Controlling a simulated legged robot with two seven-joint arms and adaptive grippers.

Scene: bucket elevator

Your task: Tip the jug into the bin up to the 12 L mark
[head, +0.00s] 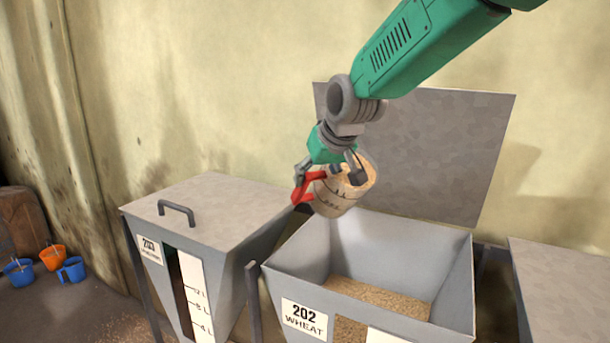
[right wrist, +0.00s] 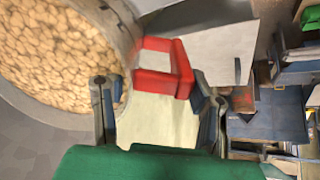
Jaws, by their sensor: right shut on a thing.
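My right gripper (head: 335,172) is shut on the jug (head: 336,197), a pale container with dark marks and a red handle (head: 303,188). The jug hangs above the back left of the open bin labelled 202 WHEAT (head: 452,283), tilted somewhat, with tan grain in its mouth. In the right wrist view the jug (right wrist: 122,30) is full of grain at upper left, and the red handle (right wrist: 183,68) is by the fingers. Bin 202 holds a layer of grain (head: 385,298) low inside. Its white scale strip (head: 390,338) is cut off, its marks unseen. My left gripper is out of view.
Bin 203 (head: 210,195), lid shut, stands left, with a scale strip (head: 196,290) showing litre marks. Bin 202's raised lid (head: 440,140) stands behind the jug. Another grey lid (head: 565,285) is at right. Blue and orange jugs (head: 53,257) sit at far left.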

